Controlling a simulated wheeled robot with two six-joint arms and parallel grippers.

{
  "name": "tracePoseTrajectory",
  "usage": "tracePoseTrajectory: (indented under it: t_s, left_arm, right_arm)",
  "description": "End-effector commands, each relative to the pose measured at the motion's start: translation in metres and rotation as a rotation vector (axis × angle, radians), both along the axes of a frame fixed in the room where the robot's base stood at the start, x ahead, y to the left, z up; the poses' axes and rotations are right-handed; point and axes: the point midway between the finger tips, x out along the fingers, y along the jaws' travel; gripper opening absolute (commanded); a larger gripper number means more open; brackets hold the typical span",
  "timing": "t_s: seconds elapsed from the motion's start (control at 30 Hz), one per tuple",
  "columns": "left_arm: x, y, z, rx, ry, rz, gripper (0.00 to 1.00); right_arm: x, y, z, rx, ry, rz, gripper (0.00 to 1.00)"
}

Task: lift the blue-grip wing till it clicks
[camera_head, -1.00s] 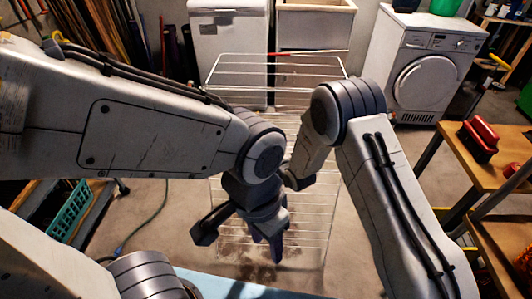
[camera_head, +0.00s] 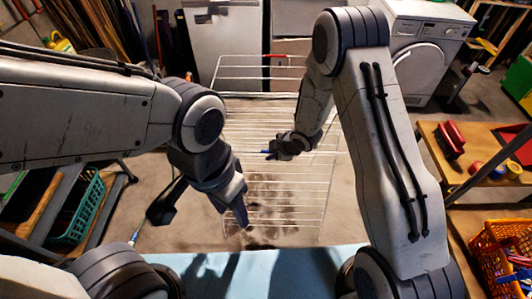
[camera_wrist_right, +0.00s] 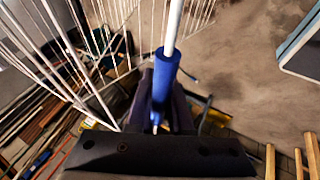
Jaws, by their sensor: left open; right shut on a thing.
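The white wire drying rack (camera_head: 290,205) stands on the concrete floor in front of me in the head view. A blue grip (camera_head: 268,152) shows at its left side, small and partly covered by my right gripper (camera_head: 277,149). In the right wrist view the blue grip (camera_wrist_right: 164,78) is a sleeve on a white rod. My right gripper (camera_wrist_right: 163,108) is shut around its lower part. My left gripper (camera_head: 198,214) is open and empty, lower and nearer to me, left of the rack. The wing's hinge and catch cannot be made out.
A red grip (camera_head: 276,55) is at the rack's far end. A white cabinet (camera_head: 222,40) and a washing machine (camera_head: 425,45) stand behind. A wooden table (camera_head: 455,185) and orange basket (camera_head: 500,250) are at the right, a teal crate (camera_head: 82,212) at the left.

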Motion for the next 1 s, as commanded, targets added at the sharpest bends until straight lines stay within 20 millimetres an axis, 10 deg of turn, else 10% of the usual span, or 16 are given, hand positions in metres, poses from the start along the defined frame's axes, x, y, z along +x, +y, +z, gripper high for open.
tracePoseTrajectory:
  t_s: [0.57,0.6,0.63,1.0]
  left_arm:
    - [0.0,0.0,0.0051,0.0,0.0,0.0,0.5]
    - [-0.0001,0.0,0.0051,0.0,0.0,0.0,0.5]
    - [-0.0001,0.0,0.0051,0.0,0.0,0.0,0.5]
    - [0.0,0.0001,0.0047,0.0,0.0,0.0,0.5]
  right_arm:
    - [-0.0016,-0.0018,0.0075,-0.001,0.002,-0.002,0.0]
    - [-0.0013,-0.0017,0.0077,-0.001,0.002,-0.002,0.34]
    - [-0.0011,-0.0017,0.0078,-0.001,0.001,-0.003,0.45]
    - [-0.0016,-0.0018,0.0095,0.0,0.0,-0.001,0.48]
